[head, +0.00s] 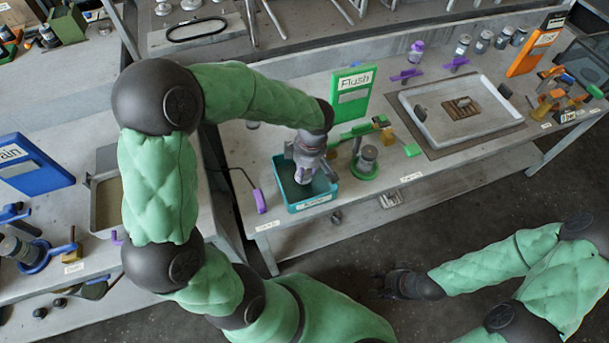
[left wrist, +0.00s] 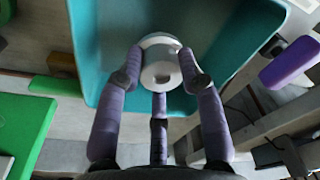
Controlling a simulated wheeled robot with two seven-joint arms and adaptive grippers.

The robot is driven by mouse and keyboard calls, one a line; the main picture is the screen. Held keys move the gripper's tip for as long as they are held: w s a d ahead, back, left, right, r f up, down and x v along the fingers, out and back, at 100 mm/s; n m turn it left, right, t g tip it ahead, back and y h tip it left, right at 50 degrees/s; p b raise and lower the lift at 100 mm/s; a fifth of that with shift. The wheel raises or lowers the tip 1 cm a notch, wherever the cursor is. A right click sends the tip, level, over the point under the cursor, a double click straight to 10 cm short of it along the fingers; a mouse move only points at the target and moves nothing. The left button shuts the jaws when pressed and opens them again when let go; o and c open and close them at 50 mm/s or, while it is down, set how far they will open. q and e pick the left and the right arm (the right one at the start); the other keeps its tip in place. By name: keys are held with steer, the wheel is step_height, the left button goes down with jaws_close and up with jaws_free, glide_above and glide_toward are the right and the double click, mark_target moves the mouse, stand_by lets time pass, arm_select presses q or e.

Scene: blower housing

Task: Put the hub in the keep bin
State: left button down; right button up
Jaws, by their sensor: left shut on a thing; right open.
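My left gripper (head: 304,172) points down over the teal bin (head: 310,205) on the bench. In the left wrist view, my left gripper (left wrist: 160,72) has its purple-grey fingers closed around the hub (left wrist: 161,48), a pale round metal part with a hole in its side. The teal bin (left wrist: 95,45) lies behind the hub there, and the hub is over its opening. I cannot tell whether the hub touches the bin floor. In the head view the gripper mostly hides the hub. The bin's front label is too small to read surely. My right gripper (head: 392,284) is open and empty over the floor.
Right of the bin stand a green fixture (head: 366,160) and a green Flush sign (head: 351,93). A white tray (head: 425,125) is further right. A purple-handled tool (head: 259,200) lies left of the bin. An orange sign (head: 534,45) stands at the far right.

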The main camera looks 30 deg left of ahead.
mark_target(306, 171)
arm_select(q)
step_height(306, 171, down, 3)
steer(key=shift+f+b, duration=0.1)
steer(key=shift+b, duration=0.3)
steer(key=c, duration=0.8)
jaws_free()
